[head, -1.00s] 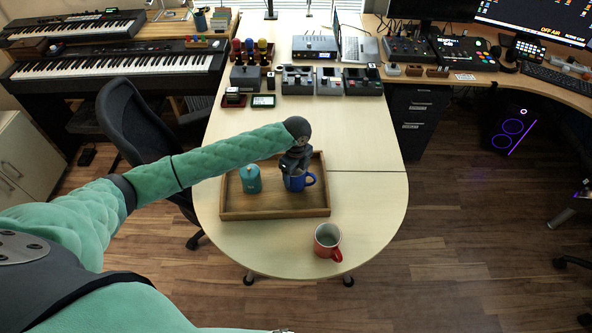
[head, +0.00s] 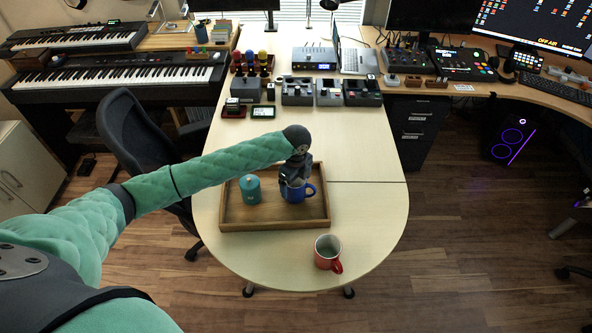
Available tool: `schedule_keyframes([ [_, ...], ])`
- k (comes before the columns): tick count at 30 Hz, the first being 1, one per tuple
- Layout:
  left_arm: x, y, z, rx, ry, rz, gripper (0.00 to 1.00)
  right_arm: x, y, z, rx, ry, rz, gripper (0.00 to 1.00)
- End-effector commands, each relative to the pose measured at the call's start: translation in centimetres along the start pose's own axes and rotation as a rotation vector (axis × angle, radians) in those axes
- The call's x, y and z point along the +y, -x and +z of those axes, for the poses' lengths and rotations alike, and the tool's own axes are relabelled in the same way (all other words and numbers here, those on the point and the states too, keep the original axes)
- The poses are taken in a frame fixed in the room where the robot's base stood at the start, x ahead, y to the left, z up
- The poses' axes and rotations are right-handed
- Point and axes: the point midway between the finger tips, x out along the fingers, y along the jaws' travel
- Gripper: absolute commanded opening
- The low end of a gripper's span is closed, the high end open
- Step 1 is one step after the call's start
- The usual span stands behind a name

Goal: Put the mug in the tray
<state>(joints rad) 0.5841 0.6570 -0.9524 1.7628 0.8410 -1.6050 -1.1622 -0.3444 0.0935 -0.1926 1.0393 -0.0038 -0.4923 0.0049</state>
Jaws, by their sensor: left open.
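A blue mug (head: 297,194) stands upright inside the wooden tray (head: 275,225), right of the tray's middle, its handle to the right. My left gripper (head: 294,182) is open and points down at the mug's rim; its fingers partly cover the mug, and I cannot tell whether they touch it. A teal lidded container (head: 250,188) stands in the tray to the left of the mug. A red mug (head: 327,252) with a pale inside stands on the table in front of the tray. My right gripper is not in view.
The table (head: 360,215) is clear to the right of the tray and behind it. Several small devices (head: 315,92) and a laptop (head: 355,57) stand at its far end. A black office chair (head: 140,140) is close to the table's left edge.

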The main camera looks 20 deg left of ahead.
Motion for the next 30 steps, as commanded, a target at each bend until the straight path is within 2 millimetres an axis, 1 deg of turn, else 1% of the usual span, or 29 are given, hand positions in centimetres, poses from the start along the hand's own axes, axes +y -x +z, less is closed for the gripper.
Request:
schedule_keyframes([
  [1,-0.1,0.4,0.1,-0.001,0.0,-0.003,0.93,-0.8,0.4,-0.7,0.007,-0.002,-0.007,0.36],
  [2,-0.1,0.8,0.1,-0.001,0.0,-0.004,0.93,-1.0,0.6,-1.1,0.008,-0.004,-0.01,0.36],
  [8,-0.1,3.9,0.0,-0.001,-0.002,-0.004,0.93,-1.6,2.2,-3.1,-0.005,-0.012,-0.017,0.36],
  [12,-0.1,6.2,0.0,-0.001,-0.001,-0.004,0.93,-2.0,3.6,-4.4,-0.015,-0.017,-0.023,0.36],
  [18,-0.1,9.2,0.0,0.0,-0.001,-0.003,0.93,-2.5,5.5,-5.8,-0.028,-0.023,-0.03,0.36],
  [21,-0.1,10.2,0.0,-0.001,-0.001,-0.002,0.93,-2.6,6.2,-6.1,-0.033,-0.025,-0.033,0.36],
  [24,0.0,10.7,0.0,0.0,-0.001,-0.001,0.93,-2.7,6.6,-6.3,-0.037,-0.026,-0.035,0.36],
  [30,0.0,11.1,0.0,0.001,0.0,0.0,0.93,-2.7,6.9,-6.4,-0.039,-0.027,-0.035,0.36],
])
